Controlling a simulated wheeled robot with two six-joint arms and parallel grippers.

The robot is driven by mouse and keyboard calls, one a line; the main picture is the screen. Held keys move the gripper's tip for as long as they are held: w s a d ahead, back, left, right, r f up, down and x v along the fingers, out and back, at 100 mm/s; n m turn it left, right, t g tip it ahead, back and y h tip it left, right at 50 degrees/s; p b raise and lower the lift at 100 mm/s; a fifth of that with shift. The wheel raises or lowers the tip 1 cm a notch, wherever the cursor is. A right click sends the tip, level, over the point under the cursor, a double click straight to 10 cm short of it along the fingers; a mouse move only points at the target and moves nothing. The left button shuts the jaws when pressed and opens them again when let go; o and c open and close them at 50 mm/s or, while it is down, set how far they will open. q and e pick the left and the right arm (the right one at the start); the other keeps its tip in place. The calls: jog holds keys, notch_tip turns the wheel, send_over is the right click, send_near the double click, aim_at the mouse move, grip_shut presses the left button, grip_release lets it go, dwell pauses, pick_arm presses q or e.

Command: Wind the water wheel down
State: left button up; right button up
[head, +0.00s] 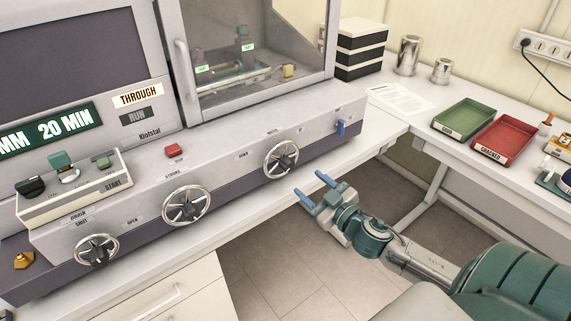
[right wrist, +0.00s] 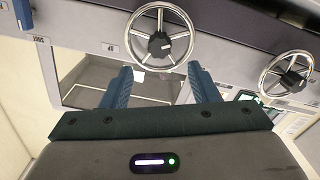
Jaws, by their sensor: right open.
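Three spoked handwheels sit on the machine's sloping front. The rightmost wheel (head: 281,157) has a DOWN label to its left; the middle wheel (head: 186,207) has a STROKE label; the left wheel (head: 97,250) is near DRAIN, SHUT and OPEN labels. I cannot read which one is marked water. My right gripper (head: 315,188) is open and empty, in front of and below the rightmost wheel, apart from it. The right wrist view, upside down, shows that wheel (right wrist: 160,45) beyond the open fingers (right wrist: 159,80). My left gripper is out of view.
A blue lever (head: 340,128) is right of the rightmost wheel. A red button (head: 173,150) and a START box (head: 75,186) are on the machine. A green tray (head: 464,118) and a red tray (head: 503,137) lie on the right bench. Open floor shows under my right arm.

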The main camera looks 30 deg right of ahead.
aim_at(290, 167)
jog(key=w+p, duration=0.1)
jog(key=w, duration=0.1)
jog(key=w+p, duration=0.1)
jog(key=w, duration=0.1)
jog(key=shift+a+r+p, duration=0.1)
jog(key=shift+r+p, duration=0.15)
jog(key=shift+p, duration=0.1)
jog(key=shift+w+f, duration=0.1)
jog(key=shift+w, duration=0.25)
jog(key=shift+w+a+p, duration=0.1)
jog(key=shift+w+p, duration=0.25)
jog(key=shift+w, duration=0.45)
jog(key=shift+w+a+f, duration=0.15)
jog(key=shift+w, duration=1.45)
jog(key=c, duration=1)
